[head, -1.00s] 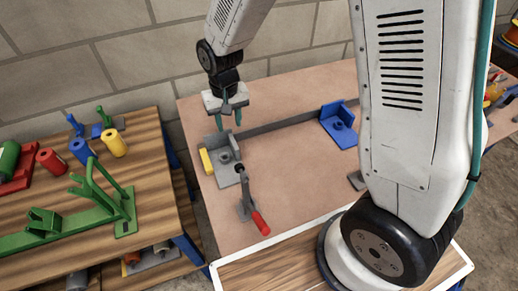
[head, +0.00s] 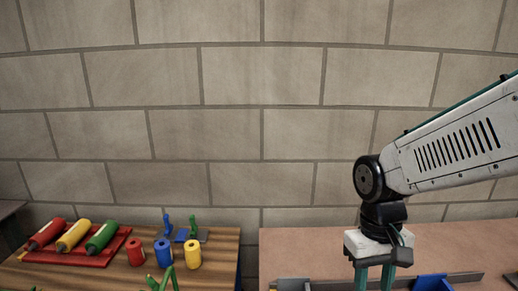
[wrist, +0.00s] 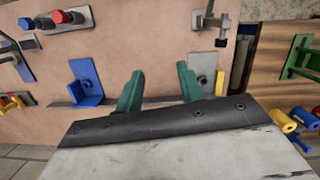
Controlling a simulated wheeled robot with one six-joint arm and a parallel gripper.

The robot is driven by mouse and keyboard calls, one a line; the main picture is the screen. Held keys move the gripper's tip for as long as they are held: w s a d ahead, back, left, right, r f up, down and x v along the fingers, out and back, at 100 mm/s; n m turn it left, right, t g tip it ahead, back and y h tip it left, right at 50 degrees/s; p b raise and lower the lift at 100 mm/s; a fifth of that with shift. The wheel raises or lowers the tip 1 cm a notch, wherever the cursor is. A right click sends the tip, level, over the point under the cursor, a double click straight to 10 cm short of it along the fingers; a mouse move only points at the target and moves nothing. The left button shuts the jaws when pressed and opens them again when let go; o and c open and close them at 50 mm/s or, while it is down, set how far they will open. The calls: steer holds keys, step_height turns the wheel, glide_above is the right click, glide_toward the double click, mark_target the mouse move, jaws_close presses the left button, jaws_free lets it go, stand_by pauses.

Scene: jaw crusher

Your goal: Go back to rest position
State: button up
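My gripper (head: 374,276) hangs fingers-down at the lower right of the head view, over the brown work table (head: 300,250). In the wrist view its two green fingers (wrist: 158,88) stand apart with nothing between them. Below them in the wrist view lies the bare table top, with a blue angle bracket (wrist: 88,85) to the left and a grey bracket (wrist: 206,72) to the right. The fingertips are cut off by the lower edge of the head view.
A wooden table (head: 222,245) at the left holds a red tray (head: 112,244) with red, yellow and green cylinders. Red, blue and yellow spools (head: 193,254) stand beside it. A toggle clamp (wrist: 212,22) shows in the wrist view. A block wall (head: 230,130) stands behind.

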steer(key=s+d+r+m+t, duration=0.1)
steer(key=s+d+r+t, duration=0.2)
steer(key=s+r, duration=0.6)
steer(key=shift+s+d, duration=0.6)
steer(key=shift+d, duration=0.5)
